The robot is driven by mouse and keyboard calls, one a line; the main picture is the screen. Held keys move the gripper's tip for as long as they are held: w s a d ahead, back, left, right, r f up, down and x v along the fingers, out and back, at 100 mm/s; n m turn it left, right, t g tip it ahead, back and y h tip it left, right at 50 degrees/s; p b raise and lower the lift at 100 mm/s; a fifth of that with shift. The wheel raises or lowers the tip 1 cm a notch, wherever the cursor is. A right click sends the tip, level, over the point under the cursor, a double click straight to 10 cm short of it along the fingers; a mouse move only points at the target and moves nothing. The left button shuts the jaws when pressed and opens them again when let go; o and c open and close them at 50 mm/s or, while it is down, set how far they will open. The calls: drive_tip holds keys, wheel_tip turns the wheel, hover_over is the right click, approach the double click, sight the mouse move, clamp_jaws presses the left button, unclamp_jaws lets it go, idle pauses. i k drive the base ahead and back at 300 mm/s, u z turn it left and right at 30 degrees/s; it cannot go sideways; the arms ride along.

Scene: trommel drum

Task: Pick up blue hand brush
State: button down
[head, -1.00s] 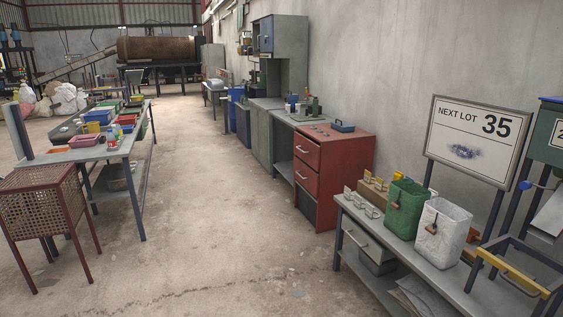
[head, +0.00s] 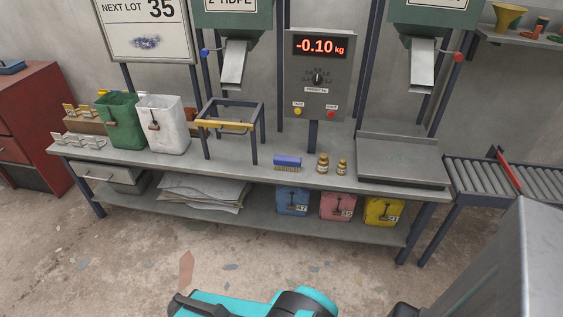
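The blue hand brush (head: 287,161) lies on the grey bench top (head: 225,167), near its front edge and about mid-length. Its blue back faces up and pale bristles show below it. Nothing covers it. A teal and dark part of my own body shows at the bottom edge of the head view, well short of the bench. I cannot make out my gripper's fingers in this view.
Two brass weights (head: 323,164) stand just right of the brush. A black stand with a yellow bar (head: 226,125) is to its left, a scale platform (head: 400,158) to its right. The display box (head: 320,75) rises behind. Clear floor (head: 130,265) lies in front.

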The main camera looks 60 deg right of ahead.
sight(290, 163)
drive_tip(key=u, duration=0.85)
drive_tip(key=k, duration=0.15)
drive_tip(key=z, duration=2.6)
drive_tip(key=i, duration=0.6)
drive_tip(key=z, duration=0.2)
drive_tip(key=k, duration=0.6)
drive_tip(key=u, duration=0.05)
